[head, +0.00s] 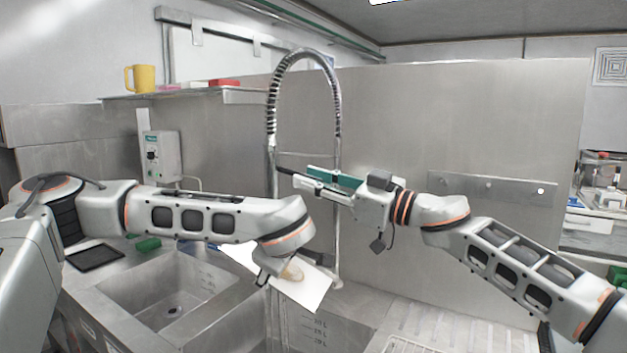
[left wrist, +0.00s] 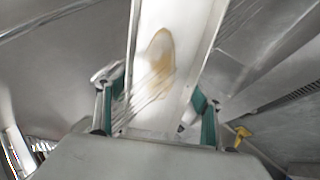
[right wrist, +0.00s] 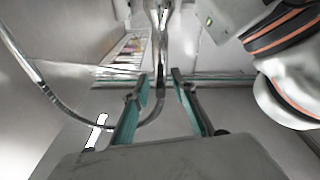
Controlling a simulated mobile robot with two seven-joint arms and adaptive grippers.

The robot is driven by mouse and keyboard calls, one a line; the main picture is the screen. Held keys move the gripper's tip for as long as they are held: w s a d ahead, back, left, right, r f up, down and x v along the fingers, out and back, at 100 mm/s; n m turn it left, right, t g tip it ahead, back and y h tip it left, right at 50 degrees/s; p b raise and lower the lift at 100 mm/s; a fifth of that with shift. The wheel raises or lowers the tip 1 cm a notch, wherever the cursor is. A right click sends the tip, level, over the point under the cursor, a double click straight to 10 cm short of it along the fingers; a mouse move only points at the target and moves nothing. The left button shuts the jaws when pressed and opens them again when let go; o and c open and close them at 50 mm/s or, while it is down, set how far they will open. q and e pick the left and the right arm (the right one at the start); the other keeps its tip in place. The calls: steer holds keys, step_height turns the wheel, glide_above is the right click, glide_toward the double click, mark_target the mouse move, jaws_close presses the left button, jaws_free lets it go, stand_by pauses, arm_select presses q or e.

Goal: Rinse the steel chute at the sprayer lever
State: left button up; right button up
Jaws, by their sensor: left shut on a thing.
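The steel chute (head: 312,290) is a pale, flat channel tilted over the sinks in the head view. My left gripper (head: 278,270) is shut on it. In the left wrist view the chute (left wrist: 160,20) runs between the green finger pads of that gripper (left wrist: 158,100). A brown stain marks its inner face, and thin pale streaks cross it. The sprayer lever (head: 287,171) is a dark bar beside the hanging sprayer. My right gripper (head: 308,178) is beside it, its fingers partly open. The right wrist view shows a gap between those fingertips (right wrist: 160,80), with the shiny sprayer (right wrist: 163,18) beyond.
A coiled hose (head: 271,100) arches above the sprayer. A sink basin (head: 165,290) lies at left and another below the chute. A steel partition (head: 450,120) stands behind. A shelf (head: 190,95) holds a yellow mug (head: 143,78). A ribbed drainboard (head: 450,325) lies at right.

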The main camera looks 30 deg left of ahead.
steer(key=s+d+f, duration=0.1)
steer(key=d, duration=1)
steer(key=shift+d+f, duration=0.4)
steer(key=shift+r, duration=0.15)
stand_by(0.7)
steer(key=shift+r, duration=0.1)
steer(key=shift+r, duration=0.15)
stand_by(0.3)
steer(key=shift+s+r+p, duration=0.1)
steer(key=shift+r+p, duration=0.25)
steer(key=shift+p, duration=0.15)
steer(key=shift+r, duration=0.1)
stand_by(0.5)
steer(key=shift+r, duration=0.1)
